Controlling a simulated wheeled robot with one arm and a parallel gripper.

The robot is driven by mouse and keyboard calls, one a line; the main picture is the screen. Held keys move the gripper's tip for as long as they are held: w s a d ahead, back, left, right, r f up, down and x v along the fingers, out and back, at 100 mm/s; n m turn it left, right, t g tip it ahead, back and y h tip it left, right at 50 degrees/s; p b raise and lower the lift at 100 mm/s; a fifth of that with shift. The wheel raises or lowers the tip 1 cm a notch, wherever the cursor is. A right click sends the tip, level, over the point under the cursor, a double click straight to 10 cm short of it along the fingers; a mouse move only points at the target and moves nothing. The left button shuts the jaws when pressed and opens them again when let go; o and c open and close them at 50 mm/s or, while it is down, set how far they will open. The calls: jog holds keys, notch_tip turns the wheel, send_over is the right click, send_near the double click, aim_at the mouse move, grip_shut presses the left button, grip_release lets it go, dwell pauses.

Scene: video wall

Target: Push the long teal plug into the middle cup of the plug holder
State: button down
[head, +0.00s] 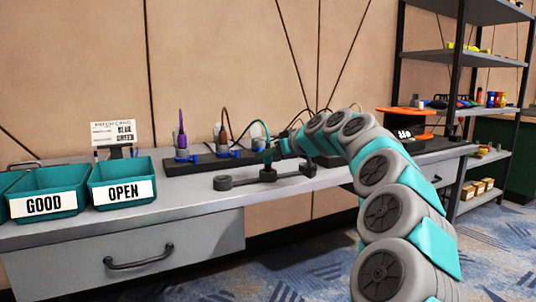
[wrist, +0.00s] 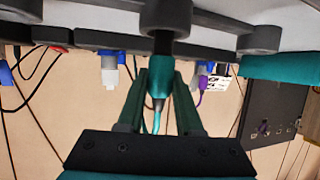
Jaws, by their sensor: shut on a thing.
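The dark grey plug holder (head: 240,181) lies on the grey bench, a bar with round cups in a row. My gripper (head: 268,154) is over its middle cup (head: 267,175). In the wrist view, my gripper (wrist: 160,88) is shut on the long teal plug (wrist: 156,78), whose teal cable trails away between the fingers. The plug's dark end meets the middle cup (wrist: 166,17) and lines up with it. How deep it sits in the cup cannot be told. The holder's other cups (wrist: 260,40) stand clear to the sides.
Behind the holder is a black strip (head: 190,166) with purple, brown and white plugs in blue sockets. Teal bins marked GOOD (head: 47,191) and OPEN (head: 122,182) stand at left. A card stand (head: 113,134) and an orange-black reel (head: 405,124) are further back.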

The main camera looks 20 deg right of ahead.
jog(key=shift+f+b, duration=0.85)
jog(key=shift+f, duration=0.05)
dwell(0.3)
jog(key=c, duration=0.5)
grip_release()
jog(key=v, duration=0.7)
jog(key=shift+s+r, duration=0.2)
jog(key=shift+s, duration=0.15)
jog(key=shift+d, duration=0.1)
